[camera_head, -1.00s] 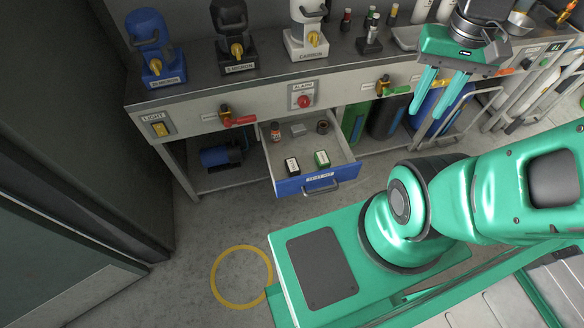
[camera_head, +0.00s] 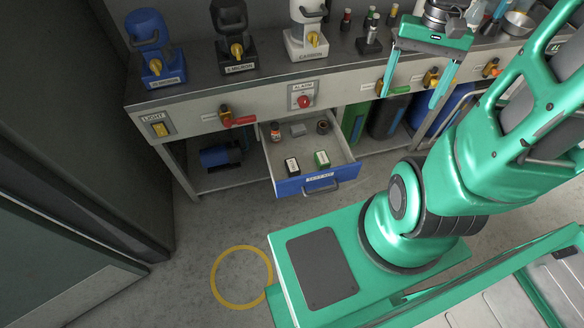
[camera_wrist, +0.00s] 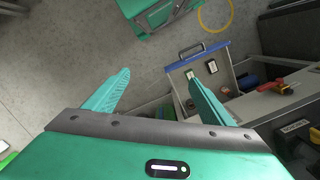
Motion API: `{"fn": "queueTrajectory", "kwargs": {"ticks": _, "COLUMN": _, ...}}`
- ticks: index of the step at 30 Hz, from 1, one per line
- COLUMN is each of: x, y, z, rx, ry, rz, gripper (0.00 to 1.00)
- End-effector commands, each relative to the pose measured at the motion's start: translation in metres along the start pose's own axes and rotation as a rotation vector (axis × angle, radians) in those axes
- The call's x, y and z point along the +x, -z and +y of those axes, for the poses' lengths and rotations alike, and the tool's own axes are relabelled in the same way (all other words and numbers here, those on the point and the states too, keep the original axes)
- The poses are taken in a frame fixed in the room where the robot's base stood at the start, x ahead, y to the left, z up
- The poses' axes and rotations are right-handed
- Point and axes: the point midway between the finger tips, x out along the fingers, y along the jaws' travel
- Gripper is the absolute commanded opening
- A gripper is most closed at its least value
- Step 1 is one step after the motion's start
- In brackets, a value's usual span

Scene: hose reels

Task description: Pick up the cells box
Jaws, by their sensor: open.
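The open drawer (camera_head: 338,177) has a blue front and hangs out below the bench. In it stand two small boxes with white label patches: a black one (camera_head: 292,166) and a green-and-dark one (camera_head: 322,159). The lettering is too small to tell which is the cells box. Both also show in the wrist view, the black one (camera_wrist: 212,70) right of the green one (camera_wrist: 190,75), partly near a finger. My gripper (camera_head: 408,100) is open and empty, raised in front of the bench, to the right of the drawer and apart from it. Its spread fingers (camera_wrist: 159,80) show in the wrist view.
The drawer also holds an orange-brown bottle (camera_head: 275,132), a grey block (camera_head: 298,129) and a dark ring (camera_head: 323,127). Several pump-like devices (camera_head: 233,40) stand on top. Floor before the drawer is clear.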

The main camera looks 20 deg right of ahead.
Motion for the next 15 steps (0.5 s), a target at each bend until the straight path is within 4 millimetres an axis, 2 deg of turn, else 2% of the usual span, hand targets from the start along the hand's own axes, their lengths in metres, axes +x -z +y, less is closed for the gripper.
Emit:
{"fn": "queueTrajectory", "kwargs": {"ticks": 6, "x": 0.034, "y": 0.041, "z": -0.020, "rx": 0.067, "ry": 0.014, "rz": -0.091, "gripper": 0.77}}
{"fn": "queueTrajectory", "kwargs": {"ticks": 15, "x": 0.094, "y": 0.087, "z": -0.048, "rx": 0.162, "ry": 0.067, "rz": -0.219, "gripper": 0.77}}
